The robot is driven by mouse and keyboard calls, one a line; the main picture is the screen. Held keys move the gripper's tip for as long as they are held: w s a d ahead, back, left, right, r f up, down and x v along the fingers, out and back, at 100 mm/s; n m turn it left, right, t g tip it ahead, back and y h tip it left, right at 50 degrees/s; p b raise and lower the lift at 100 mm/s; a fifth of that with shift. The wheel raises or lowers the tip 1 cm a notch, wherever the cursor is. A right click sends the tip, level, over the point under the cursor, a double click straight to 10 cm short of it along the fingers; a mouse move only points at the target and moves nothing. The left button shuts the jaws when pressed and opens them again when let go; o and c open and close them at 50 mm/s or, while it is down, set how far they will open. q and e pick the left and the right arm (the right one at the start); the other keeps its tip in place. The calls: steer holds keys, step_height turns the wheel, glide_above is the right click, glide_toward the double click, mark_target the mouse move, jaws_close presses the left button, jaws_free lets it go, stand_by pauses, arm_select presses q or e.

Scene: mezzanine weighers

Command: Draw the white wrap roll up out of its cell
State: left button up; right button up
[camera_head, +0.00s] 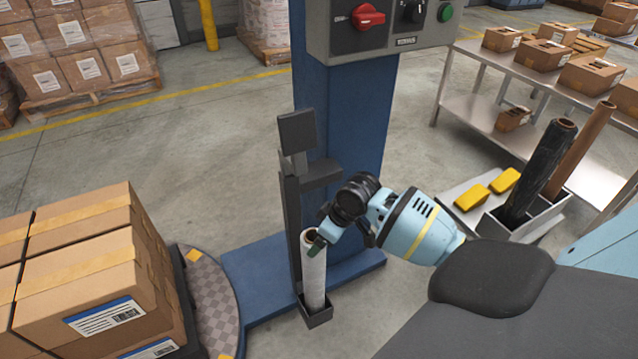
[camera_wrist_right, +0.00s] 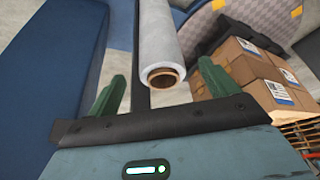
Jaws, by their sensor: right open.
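The white wrap roll (camera_head: 314,272) stands nearly upright in a small dark holder (camera_head: 317,316) at the foot of the blue wrapping machine's mast. Its brown core shows at the top, and its lower end is hidden in the holder. My right gripper (camera_head: 317,244) is at the roll's upper end, coming from the right. In the right wrist view its two green fingers (camera_wrist_right: 160,80) are spread, with the core end of the white roll (camera_wrist_right: 158,35) between them and a gap on each side. My left gripper is not in view.
A dark upright carriage (camera_head: 292,220) stands right behind the roll. Stacked cartons (camera_head: 90,265) sit on the turntable (camera_head: 213,300) at left.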

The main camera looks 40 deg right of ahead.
steer(key=b+x, duration=0.2)
steer(key=x, duration=0.6)
steer(key=shift+r, duration=0.1)
